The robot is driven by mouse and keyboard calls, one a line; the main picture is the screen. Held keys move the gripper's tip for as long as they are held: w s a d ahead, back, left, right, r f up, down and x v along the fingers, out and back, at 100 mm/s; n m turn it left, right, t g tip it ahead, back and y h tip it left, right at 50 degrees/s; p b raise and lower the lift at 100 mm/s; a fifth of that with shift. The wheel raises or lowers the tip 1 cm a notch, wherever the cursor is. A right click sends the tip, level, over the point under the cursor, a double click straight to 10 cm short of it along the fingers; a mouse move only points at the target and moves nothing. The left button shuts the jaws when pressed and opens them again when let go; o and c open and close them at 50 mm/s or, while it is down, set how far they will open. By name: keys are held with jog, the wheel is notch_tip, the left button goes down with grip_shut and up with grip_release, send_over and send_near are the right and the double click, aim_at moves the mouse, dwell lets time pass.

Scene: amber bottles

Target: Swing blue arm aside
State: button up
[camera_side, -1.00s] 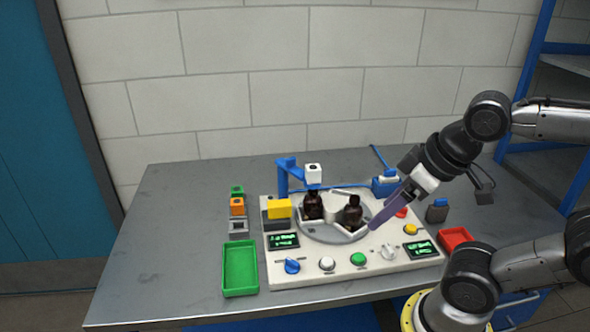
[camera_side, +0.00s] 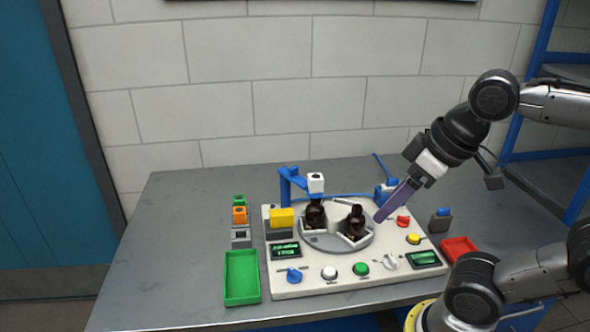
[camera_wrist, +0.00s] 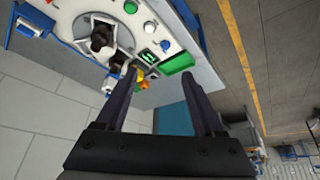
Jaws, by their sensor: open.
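The blue arm (camera_side: 291,178) is a blue post with a short bar at the back left of the white panel (camera_side: 315,284). A white block (camera_side: 316,182) is at the bar's end, over the back of a grey round plate (camera_side: 318,242). Two dark bottles stand on the plate, one at left (camera_side: 315,214) below the white block and one at right (camera_side: 355,221). My gripper (camera_side: 379,217) is open and empty, above the plate's right side, to the right of the blue arm and apart from it.
The panel carries a yellow block (camera_side: 282,217), a red button (camera_side: 403,221), a blue knob (camera_side: 294,275) and several other controls. A green tray (camera_side: 242,280) lies at left and a red tray (camera_side: 459,249) at right. The table's left side is clear.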

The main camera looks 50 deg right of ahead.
jog(key=w+d+r+g, duration=0.1)
jog(key=w+d+r, duration=0.1)
jog(key=w+r, duration=0.8)
jog(key=m+g, duration=0.3)
jog(key=g, duration=0.1)
send_over(294, 167)
notch_tip(294, 167, down, 9)
notch_tip(294, 167, down, 14)
jog(key=shift+a+r, duration=0.1)
jog(key=shift+c, duration=0.3)
grip_shut()
